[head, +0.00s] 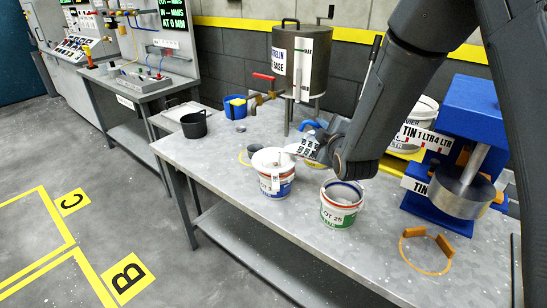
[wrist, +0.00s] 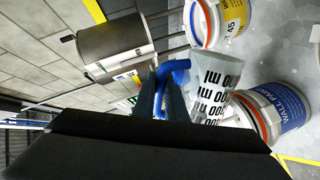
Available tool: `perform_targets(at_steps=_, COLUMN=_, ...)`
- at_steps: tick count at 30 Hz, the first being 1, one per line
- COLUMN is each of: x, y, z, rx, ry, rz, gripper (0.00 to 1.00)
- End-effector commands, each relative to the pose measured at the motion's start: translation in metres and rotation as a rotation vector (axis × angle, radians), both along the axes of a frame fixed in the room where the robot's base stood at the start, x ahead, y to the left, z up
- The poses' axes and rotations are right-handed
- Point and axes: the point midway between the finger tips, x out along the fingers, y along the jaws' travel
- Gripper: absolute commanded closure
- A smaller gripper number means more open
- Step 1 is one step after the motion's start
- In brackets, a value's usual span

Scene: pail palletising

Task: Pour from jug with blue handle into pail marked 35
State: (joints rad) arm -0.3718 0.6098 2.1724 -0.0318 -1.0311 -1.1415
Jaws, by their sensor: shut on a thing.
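My gripper (head: 325,140) is shut on the blue handle (wrist: 176,72) of a translucent jug (wrist: 216,92) with dark millilitre markings. In the head view the jug (head: 308,147) is above the bench and looks tilted; its contents are not clear. A white pail (head: 277,184) with a red band and a blue lower label stands just left of and below the jug. An open pail (head: 341,214) with a green label stands to the right; its mark looks like 25. I cannot make out a 35 on any pail.
A grey tank (head: 308,60) stands at the back of the bench (head: 225,165). A blue press (head: 470,110) stands at the right. An orange ring with two blocks (head: 428,250) lies in front. A dark pot (head: 194,124) and a blue tub (head: 235,107) are at the left.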

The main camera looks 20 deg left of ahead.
Motion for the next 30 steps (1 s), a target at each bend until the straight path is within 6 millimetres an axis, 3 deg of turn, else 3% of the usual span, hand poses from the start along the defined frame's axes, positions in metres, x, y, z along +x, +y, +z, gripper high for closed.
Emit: perform_targets(at_steps=30, x=-0.0015, y=0.0051, z=0.0072, rx=-0.051, ry=-0.020, rz=0.001, gripper=1.00)
